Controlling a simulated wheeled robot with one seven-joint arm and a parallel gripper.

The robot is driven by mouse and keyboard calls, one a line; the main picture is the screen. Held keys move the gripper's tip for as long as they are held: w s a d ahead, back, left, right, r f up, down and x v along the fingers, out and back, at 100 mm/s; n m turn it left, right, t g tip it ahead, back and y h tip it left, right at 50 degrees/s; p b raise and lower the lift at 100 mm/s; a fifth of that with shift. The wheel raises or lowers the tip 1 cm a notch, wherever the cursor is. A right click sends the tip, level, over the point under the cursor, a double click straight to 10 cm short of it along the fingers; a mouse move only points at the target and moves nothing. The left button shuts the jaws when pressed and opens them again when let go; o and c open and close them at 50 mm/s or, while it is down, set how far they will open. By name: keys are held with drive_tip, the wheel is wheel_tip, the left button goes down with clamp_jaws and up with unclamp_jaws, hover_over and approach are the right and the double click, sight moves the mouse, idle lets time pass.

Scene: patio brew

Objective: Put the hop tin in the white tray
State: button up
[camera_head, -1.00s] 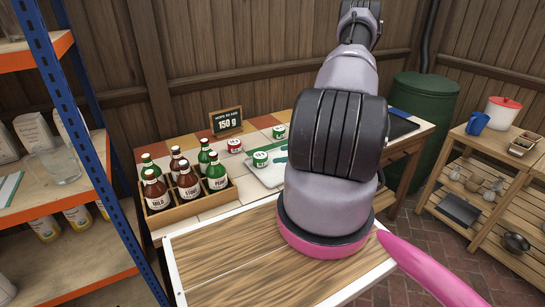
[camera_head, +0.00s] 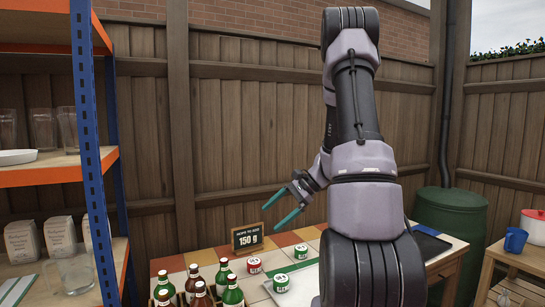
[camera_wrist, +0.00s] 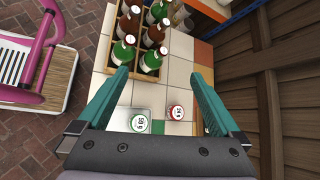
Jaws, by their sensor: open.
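A green tin (camera_head: 281,283) stands at the left end of a pale, flat tray (camera_head: 308,278) on the table. A second green tin (camera_head: 301,251) is behind it, and a red tin (camera_head: 254,265) is to its left. The tins' labels are too small to read surely. My gripper (camera_head: 280,209) is open and empty, above and behind the tins, its teal fingers pointing left. In the wrist view, a green tin (camera_wrist: 139,123) and the red tin (camera_wrist: 175,112) show between the fingers, below and apart from them. My arm hides the tray's right part.
A wooden crate (camera_wrist: 150,62) of several bottles stands left of the tins. A sign (camera_head: 247,237) reading 150 g is behind them. A blue-and-orange shelf unit (camera_head: 95,180) is close on the left, with a white dish (camera_head: 16,157). A fence stands behind the table.

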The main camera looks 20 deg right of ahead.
drive_tip(key=s+a+r+n+t+h, duration=0.2)
drive_tip(key=s+a+r+n+h, duration=0.1)
drive_tip(key=s+r, duration=0.6)
drive_tip(key=s+a+r+n+t+h, duration=0.1)
drive_tip(key=s+a+r+n+h, duration=0.3)
drive_tip(key=r, duration=0.8)
drive_tip(key=s+a+n, duration=0.2)
drive_tip(key=s+n, duration=0.2)
drive_tip(key=s, duration=0.1)
drive_tip(key=shift+s+r+t, duration=0.3)
drive_tip(key=shift+s+t, duration=0.05)
drive_tip(key=shift+t, duration=0.05)
